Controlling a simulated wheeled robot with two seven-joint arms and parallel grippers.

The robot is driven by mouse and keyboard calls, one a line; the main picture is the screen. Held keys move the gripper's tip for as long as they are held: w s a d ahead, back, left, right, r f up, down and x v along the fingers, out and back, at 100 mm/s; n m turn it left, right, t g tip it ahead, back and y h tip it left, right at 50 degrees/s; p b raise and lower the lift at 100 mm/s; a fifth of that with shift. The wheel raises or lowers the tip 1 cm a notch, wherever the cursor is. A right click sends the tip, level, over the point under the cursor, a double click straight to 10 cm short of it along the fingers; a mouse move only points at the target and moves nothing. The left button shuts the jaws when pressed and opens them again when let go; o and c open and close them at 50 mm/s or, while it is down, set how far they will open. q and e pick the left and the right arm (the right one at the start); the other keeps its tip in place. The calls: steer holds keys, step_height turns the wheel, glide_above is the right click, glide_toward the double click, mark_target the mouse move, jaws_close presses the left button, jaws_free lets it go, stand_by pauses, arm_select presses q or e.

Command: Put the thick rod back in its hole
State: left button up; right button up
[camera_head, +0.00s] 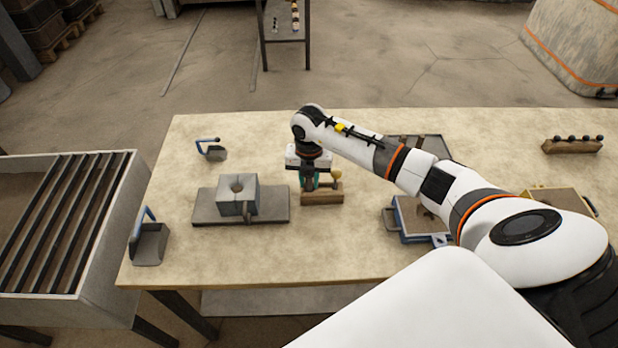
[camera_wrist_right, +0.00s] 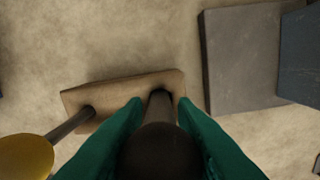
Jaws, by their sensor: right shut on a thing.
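My right gripper (camera_head: 309,182) is above the left part of a small wooden block (camera_head: 322,198) on the table. In the right wrist view its green fingers (camera_wrist_right: 160,135) are shut on the thick rod (camera_wrist_right: 160,140), seen from its dark top end. The rod's lower end meets the dark hole near one end of the wooden block (camera_wrist_right: 125,88); I cannot tell how deep it sits. A thinner rod with a yellow knob (camera_wrist_right: 22,157) stands in the block's other end, and the knob also shows in the head view (camera_head: 337,174). My left gripper is not in view.
A grey mould block (camera_head: 238,190) stands on a dark plate (camera_head: 270,205) to the left. Blue-handled scoops (camera_head: 150,245) (camera_head: 214,153) lie near the left edge. A blue-sided box (camera_head: 420,215) is to the right, and a wooden rack (camera_head: 572,146) at far right. Table in front is clear.

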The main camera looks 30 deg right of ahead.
steer(key=o, duration=1.7)
steer(key=shift+c, duration=0.2)
steer(key=shift+r, duration=0.15)
steer(key=shift+r+p, duration=2.3)
steer(key=shift+r, duration=0.65)
steer(key=shift+f, duration=0.1)
